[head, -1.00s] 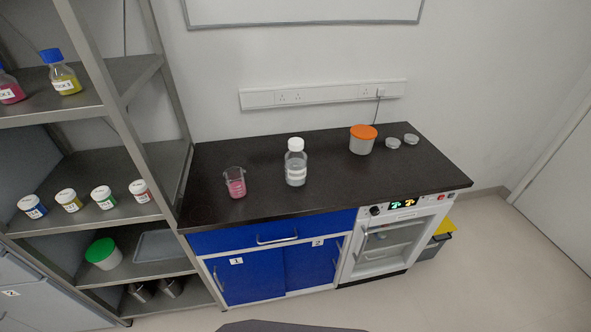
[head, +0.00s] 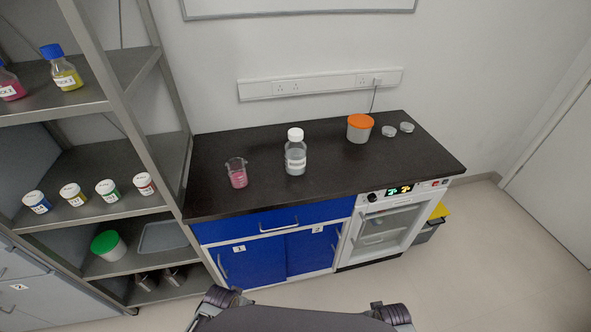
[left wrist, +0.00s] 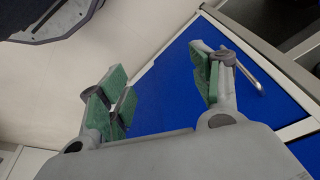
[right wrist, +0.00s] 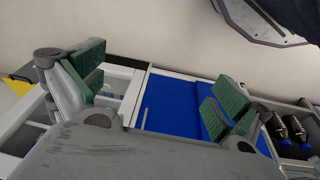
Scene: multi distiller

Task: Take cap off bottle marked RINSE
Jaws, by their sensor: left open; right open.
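A clear bottle (head: 296,158) with a white cap (head: 295,134) stands upright on the dark counter, right of a beaker. Its label is too small to read for certain. The cap sits on the bottle's top. My left gripper (left wrist: 168,95) is open and empty in the left wrist view, in front of the blue cabinet front. My right gripper (right wrist: 150,95) is open and empty in the right wrist view, with the cabinet and oven front behind it. Neither gripper's fingers show in the head view; both are well apart from the bottle.
A beaker with pink liquid (head: 237,175) stands left of the bottle. An orange-lidded tub (head: 360,130) and two small dishes (head: 406,127) are at the back right. A metal shelf rack (head: 165,130) with bottles and jars bounds the left. The counter's front (head: 330,190) is clear.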

